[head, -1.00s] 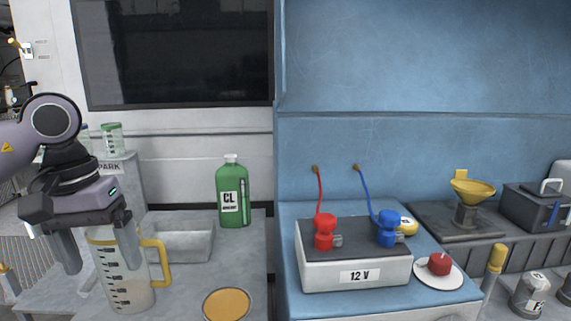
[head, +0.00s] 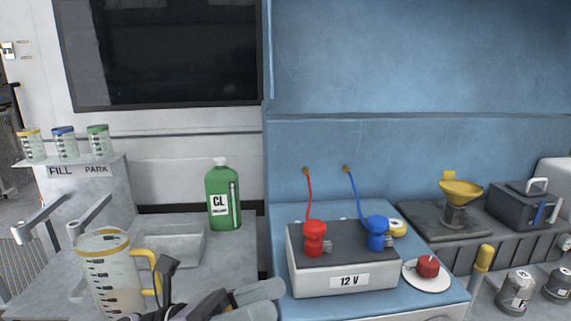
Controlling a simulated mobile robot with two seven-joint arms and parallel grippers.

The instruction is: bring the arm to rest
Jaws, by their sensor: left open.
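My left gripper (head: 268,299) is low at the bottom edge, with its grey fingers pointing right. It is open, with nothing seen between the fingers. Part of its arm is cut off by the frame. It is to the right of the measuring jug (head: 108,272), a clear jug with a yellow handle and dark scale marks, standing on the left counter. My right gripper is not in view.
A green CL bottle (head: 222,200) and a grey tray (head: 170,246) stand behind my gripper. A 12 V battery (head: 345,282) is to its right. Small jars (head: 64,143) line the FILL/PARK shelf (head: 85,163). A yellow funnel (head: 460,191) stands far right.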

